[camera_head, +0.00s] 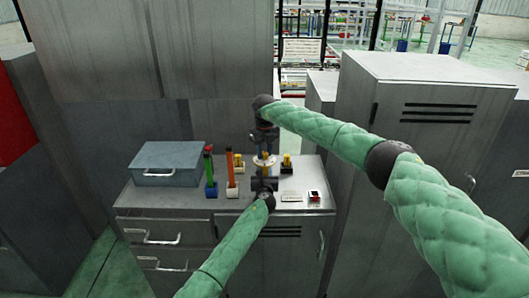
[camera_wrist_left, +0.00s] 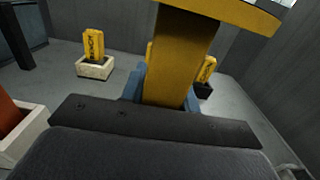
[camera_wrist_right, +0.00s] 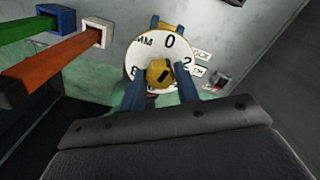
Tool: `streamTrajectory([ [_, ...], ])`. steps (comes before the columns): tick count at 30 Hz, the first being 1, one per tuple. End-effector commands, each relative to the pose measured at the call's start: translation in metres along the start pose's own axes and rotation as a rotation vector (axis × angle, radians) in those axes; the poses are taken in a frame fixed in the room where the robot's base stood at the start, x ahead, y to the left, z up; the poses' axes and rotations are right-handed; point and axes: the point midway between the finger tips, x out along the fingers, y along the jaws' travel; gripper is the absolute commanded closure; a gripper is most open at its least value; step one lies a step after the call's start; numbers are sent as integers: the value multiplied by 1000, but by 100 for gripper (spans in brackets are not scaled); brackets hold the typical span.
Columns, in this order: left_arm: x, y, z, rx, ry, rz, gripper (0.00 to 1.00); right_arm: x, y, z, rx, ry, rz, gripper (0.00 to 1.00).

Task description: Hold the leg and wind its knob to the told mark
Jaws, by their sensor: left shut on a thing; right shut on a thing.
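The yellow leg (camera_wrist_left: 178,60) stands upright in the left wrist view with a wide yellow plate at its top. My left gripper (camera_wrist_left: 165,105) is shut on the leg, its blue fingers on either side. In the right wrist view the white dial (camera_wrist_right: 138,60) carries printed marks, with "0" at the top, "2" at the right and "MM" at the upper left. The yellow knob (camera_wrist_right: 160,72) sits at the dial's middle and bears a short dark mark. My right gripper (camera_wrist_right: 160,88) is shut on the knob from above. In the head view the grippers hide most of the leg.
A green post (camera_head: 209,168) in a blue base and an orange post (camera_head: 230,168) in a white base stand left of the leg. Yellow blocks (camera_head: 287,160) stand nearby. A blue-grey box (camera_head: 167,162) is on the left. A small red-topped device (camera_head: 314,196) sits at the right front.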

Motion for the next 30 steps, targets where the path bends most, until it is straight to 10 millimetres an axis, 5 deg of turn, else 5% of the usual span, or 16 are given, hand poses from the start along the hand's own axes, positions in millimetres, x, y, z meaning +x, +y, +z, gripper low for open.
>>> streamTrajectory([
  [30,0,-1,0,0,-1,-1,100,2,-2,0,965,-2,-2,91],
])
